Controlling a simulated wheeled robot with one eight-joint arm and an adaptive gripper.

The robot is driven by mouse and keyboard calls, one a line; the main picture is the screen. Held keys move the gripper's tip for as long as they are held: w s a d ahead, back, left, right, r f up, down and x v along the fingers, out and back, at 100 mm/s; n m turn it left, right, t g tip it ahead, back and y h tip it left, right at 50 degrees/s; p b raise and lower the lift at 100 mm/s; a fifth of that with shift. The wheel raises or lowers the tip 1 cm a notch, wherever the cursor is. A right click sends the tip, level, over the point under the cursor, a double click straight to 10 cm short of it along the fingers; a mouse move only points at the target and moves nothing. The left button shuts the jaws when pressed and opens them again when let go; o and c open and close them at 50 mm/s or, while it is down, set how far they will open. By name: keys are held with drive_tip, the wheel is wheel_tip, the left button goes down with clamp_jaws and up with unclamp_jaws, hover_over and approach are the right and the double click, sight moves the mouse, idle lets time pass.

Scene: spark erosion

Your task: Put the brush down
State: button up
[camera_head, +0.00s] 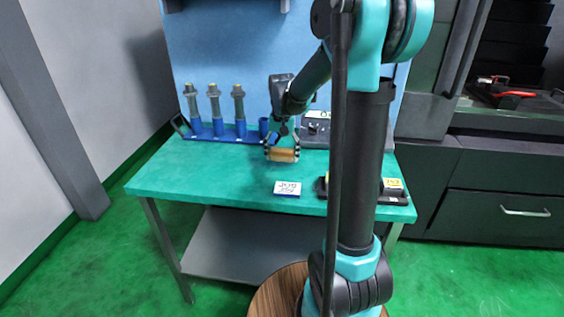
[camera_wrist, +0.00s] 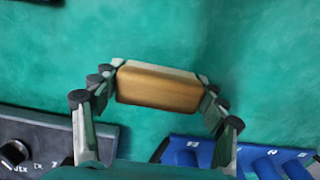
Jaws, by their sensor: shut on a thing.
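The brush (camera_head: 283,155) shows as a short wooden block with a paler strip along one side. In the wrist view the brush (camera_wrist: 158,88) lies crosswise between my two fingers. My gripper (camera_head: 281,153) is shut on the brush at its two ends and points down over the green table (camera_head: 200,175). Whether the brush touches the table top or hangs just above it, I cannot tell.
A blue rack (camera_head: 222,134) with several grey upright holders stands at the back left. A grey box (camera_head: 318,130) stands behind the brush. A white label card (camera_head: 287,188) lies in front. A black tray (camera_head: 388,192) is at the right. The left table top is clear.

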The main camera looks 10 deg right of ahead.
sight(282, 161)
drive_tip(key=shift+f, duration=1.5)
drive_tip(key=shift+f, duration=0.1)
drive_tip(key=o, duration=1.3)
wheel_tip(282, 161, up, 12)
drive_tip(key=shift+r, duration=0.15)
